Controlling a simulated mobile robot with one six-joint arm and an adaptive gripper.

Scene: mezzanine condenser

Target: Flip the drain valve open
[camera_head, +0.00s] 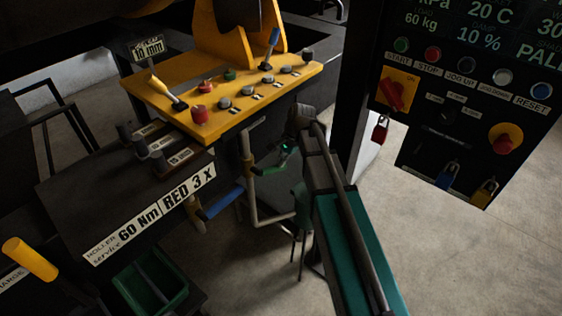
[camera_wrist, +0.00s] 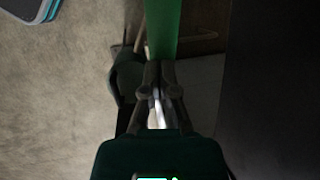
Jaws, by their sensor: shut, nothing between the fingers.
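Two valve levers show on pale pipes below the yellow panel: a green lever (camera_head: 268,170) and a blue lever (camera_head: 222,203). I cannot read which one is the drain valve. My gripper (camera_head: 281,158) is small and dark in the head view, close to the right end of the green lever. In the wrist view my gripper (camera_wrist: 156,68) is shut and empty, with the green lever (camera_wrist: 162,30) running straight ahead from its fingertips. I cannot tell whether they touch.
A yellow control panel (camera_head: 245,92) with knobs overhangs the pipes (camera_head: 249,205). A dark bench (camera_head: 75,205) with a green bin (camera_head: 150,282) is at the left. A button cabinet (camera_head: 420,140) hangs at the right. Open floor (camera_head: 470,255) lies at the lower right.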

